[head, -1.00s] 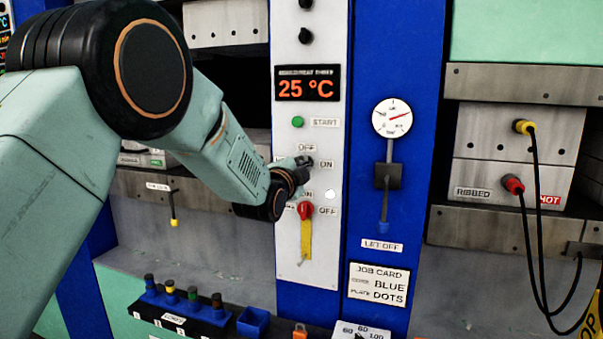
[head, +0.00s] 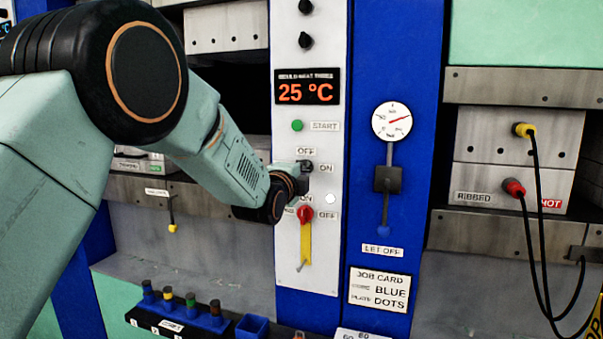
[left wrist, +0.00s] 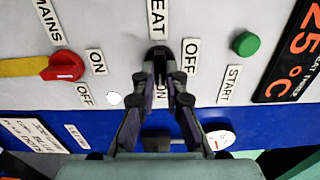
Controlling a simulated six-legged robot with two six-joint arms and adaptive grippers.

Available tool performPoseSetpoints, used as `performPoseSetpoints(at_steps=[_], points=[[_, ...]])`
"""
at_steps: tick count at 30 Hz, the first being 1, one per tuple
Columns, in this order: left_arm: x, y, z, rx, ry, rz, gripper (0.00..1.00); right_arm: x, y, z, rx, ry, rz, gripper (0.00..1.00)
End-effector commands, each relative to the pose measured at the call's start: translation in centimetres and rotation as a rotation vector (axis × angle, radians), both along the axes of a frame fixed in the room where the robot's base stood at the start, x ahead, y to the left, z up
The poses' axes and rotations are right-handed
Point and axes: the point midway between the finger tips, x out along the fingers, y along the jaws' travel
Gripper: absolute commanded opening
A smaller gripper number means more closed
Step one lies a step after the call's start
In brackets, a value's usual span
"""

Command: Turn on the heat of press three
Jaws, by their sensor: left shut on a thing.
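The heat switch, a black knob (left wrist: 157,54), sits on the white control panel (head: 320,262) between its OFF and ON labels. My left gripper (left wrist: 161,82) is shut on this knob, one finger on each side. In the head view the left gripper (head: 304,172) meets the panel below the OFF label and left of the ON label, hiding most of the knob. Which way the knob points I cannot tell. The display (head: 307,86) above reads 25 °C in orange. A small round white lamp (head: 330,198) sits below the ON label. My right gripper is not in view.
A green start button (head: 297,125) is above. A gauge (head: 392,121) with a lever is on the blue post to the right. Black cables (head: 540,230) hang at the far right.

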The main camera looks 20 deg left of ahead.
Motion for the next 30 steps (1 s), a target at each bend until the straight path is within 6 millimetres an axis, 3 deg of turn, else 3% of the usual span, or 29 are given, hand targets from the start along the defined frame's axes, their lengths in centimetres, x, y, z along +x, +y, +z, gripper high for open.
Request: performPoseSetpoints(at_steps=[5, 6, 14, 23, 30], points=[[0.0, 0.0, -0.1, 0.002, 0.002, -0.001, 0.00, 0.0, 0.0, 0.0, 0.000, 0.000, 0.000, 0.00], [0.0, 0.0, -0.1, 0.002, 0.002, -0.001, 0.12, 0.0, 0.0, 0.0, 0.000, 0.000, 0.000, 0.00], [0.0, 0.0, -0.1, 0.001, 0.001, -0.001, 0.34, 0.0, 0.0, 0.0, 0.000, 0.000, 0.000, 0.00], [-0.1, 0.0, 0.0, 0.000, 0.001, 0.000, 0.34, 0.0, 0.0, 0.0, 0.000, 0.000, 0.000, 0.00], [-2.1, 0.1, 0.0, -0.001, 0.001, 0.000, 0.34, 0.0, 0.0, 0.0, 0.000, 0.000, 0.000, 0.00]])
